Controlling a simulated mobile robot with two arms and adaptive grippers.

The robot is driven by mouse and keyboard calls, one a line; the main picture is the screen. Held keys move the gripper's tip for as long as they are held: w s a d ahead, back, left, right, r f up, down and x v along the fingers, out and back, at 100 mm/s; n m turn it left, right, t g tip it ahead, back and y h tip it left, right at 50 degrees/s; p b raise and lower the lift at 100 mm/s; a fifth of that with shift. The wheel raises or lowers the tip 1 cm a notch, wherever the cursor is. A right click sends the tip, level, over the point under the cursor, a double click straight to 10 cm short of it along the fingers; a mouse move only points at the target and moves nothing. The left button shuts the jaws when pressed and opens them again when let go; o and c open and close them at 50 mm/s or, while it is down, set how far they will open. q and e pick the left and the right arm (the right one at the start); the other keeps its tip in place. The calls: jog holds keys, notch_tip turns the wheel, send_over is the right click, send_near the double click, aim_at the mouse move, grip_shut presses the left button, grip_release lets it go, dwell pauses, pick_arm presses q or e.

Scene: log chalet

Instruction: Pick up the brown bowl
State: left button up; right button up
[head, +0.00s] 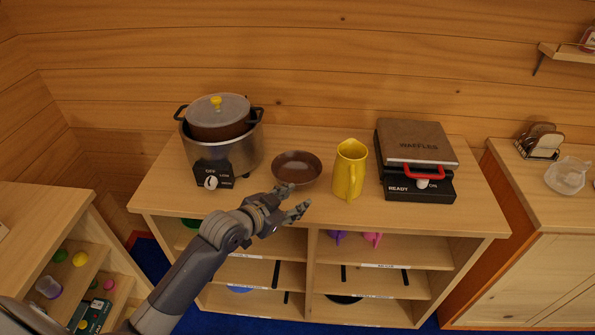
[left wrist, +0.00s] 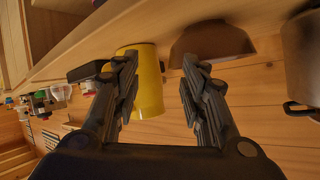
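The brown bowl (head: 297,169) sits upright on the wooden counter, between the cooker and the yellow pitcher (head: 349,170). In the left wrist view the scene appears turned over; the bowl (left wrist: 213,42) shows beyond and right of the gap between my fingers. My left gripper (head: 297,198) is open and empty, just in front of the bowl near the counter's front edge. In the left wrist view its two fingers (left wrist: 158,72) are spread apart, with the pitcher (left wrist: 150,82) behind the gap. My right gripper is not in view.
A slow cooker (head: 222,154) with a lidded pot (head: 218,118) on it stands left of the bowl. A waffle maker (head: 416,152) stands right of the pitcher. The counter (head: 270,207) has shelves below. A toast rack (head: 540,141) is on the right cabinet.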

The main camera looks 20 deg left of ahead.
aim_at(317, 175)
pick_arm(q)
jog(key=w+r, duration=0.1)
jog(key=w+a+t, duration=0.1)
jog(key=shift+w+a+r, duration=0.2)
jog(key=shift+w+r, duration=0.2)
jog(key=x, duration=0.4)
jog(key=shift+d+r+p, duration=0.15)
jog(key=shift+d+p, duration=0.05)
jog(key=shift+p, duration=0.2)
jog(key=shift+w+f, duration=0.3)
jog(key=shift+w, duration=0.3)
jog(key=shift+w+d+f+p, duration=0.15)
jog(key=shift+w+d+p, duration=0.25)
jog(key=shift+w, duration=0.25)
jog(key=shift+p+x, duration=0.4)
jog(key=shift+x, duration=1.45)
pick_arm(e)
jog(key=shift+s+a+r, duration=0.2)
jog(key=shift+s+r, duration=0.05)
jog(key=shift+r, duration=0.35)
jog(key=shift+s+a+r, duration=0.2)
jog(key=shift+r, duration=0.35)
pick_arm(q)
jog(key=shift+s+f, duration=0.1)
jog(key=shift+f, duration=0.05)
jog(key=shift+c, duration=0.6)
grip_shut()
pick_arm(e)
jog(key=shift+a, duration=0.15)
